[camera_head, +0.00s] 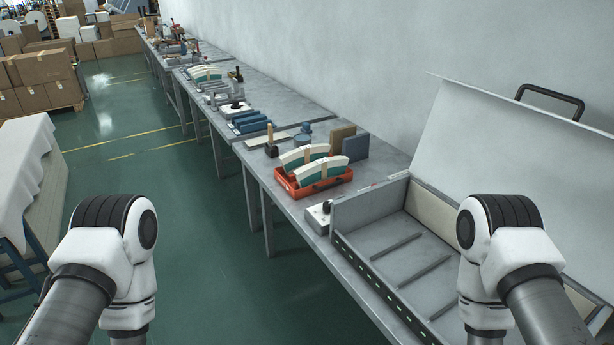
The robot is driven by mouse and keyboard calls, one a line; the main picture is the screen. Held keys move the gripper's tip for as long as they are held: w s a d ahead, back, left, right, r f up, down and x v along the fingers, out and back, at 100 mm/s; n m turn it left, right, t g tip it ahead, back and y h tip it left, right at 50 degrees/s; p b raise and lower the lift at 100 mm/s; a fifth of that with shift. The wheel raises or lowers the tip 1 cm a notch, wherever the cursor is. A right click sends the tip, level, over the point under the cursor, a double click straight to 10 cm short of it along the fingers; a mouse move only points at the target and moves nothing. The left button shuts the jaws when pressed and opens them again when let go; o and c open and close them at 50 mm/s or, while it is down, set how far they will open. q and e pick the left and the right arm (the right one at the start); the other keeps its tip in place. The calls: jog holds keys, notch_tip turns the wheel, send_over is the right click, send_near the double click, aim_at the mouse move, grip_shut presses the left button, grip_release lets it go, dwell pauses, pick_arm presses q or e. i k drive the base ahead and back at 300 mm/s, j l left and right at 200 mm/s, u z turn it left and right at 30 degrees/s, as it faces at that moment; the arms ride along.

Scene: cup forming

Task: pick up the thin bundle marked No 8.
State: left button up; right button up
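An orange-red tray (283,180) stands on the grey workbench (385,160). In it lie two curved bundles with white tops and green lower parts, a nearer one (322,171) and a farther one (303,156). Each has a pale band around its middle. No number is readable on either, so I cannot tell which is No 8. My two arms come in from the lower left and lower right, well short of the tray. Both grippers are outside the picture.
A large grey open box (400,262) with its lid raised stands right of the tray. Blue blocks (250,123), a black-based tool with a wooden handle (271,142) and upright brown and blue boards (342,138) surround the tray. Green floor (200,240) is clear left of the bench.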

aim_at(294, 160)
jog(key=i+j+z, duration=0.1)
jog(key=z, duration=0.3)
jog(key=i+j+z, duration=0.1)
jog(key=z, duration=0.3)
jog(key=j+z, duration=0.25)
jog(key=z, duration=0.15)
jog(key=i, duration=0.05)
